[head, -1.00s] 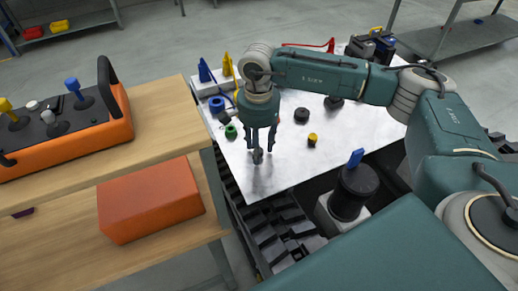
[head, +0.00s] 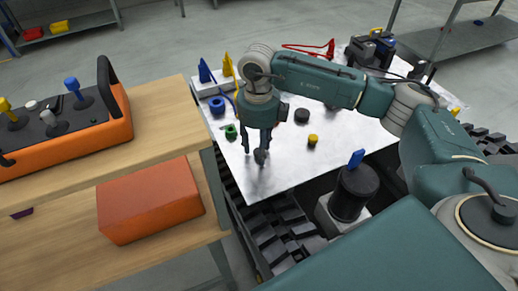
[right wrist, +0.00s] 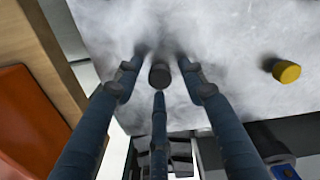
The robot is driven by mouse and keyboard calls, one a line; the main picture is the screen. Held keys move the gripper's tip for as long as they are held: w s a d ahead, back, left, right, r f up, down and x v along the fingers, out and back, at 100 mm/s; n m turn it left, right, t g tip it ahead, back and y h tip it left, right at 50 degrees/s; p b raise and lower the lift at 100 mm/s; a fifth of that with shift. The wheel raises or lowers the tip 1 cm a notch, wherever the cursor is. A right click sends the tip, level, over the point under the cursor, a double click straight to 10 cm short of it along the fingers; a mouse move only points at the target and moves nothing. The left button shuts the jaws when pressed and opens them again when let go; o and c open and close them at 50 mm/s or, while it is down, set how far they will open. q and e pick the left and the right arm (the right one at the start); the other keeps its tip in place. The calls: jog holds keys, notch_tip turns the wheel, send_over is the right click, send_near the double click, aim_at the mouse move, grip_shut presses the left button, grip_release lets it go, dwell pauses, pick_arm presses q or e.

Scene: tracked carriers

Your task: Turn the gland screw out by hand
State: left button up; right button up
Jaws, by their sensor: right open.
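A dark, short cylindrical piece (head: 261,156), which I take to be the gland screw, stands on the bright metal plate (head: 285,173) near its left front edge. In the right wrist view the dark piece (right wrist: 160,76) shows its round top between my fingers. My right gripper (head: 256,158) points down over it, its slim fingers spread around it. In the right wrist view the right gripper (right wrist: 160,68) has gaps between its fingers and the piece. Contact is not visible. My left gripper is out of view.
A green ring (head: 231,131), a blue ring (head: 217,105), a black cap (head: 301,115) and a yellow-topped cap (head: 312,140) stand on the plate. A black cylinder with a blue lever (head: 356,159) is at the right. A wooden bench (head: 170,108) stands close on the left.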

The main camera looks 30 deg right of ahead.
jog(key=m+p, duration=0.1)
jog(key=m, duration=0.3)
jog(key=shift+r+m, duration=0.1)
jog(key=shift+m, duration=1.3)
jog(key=m+p, duration=0.1)
jog(key=m, duration=0.1)
jog(key=shift+m, duration=0.4)
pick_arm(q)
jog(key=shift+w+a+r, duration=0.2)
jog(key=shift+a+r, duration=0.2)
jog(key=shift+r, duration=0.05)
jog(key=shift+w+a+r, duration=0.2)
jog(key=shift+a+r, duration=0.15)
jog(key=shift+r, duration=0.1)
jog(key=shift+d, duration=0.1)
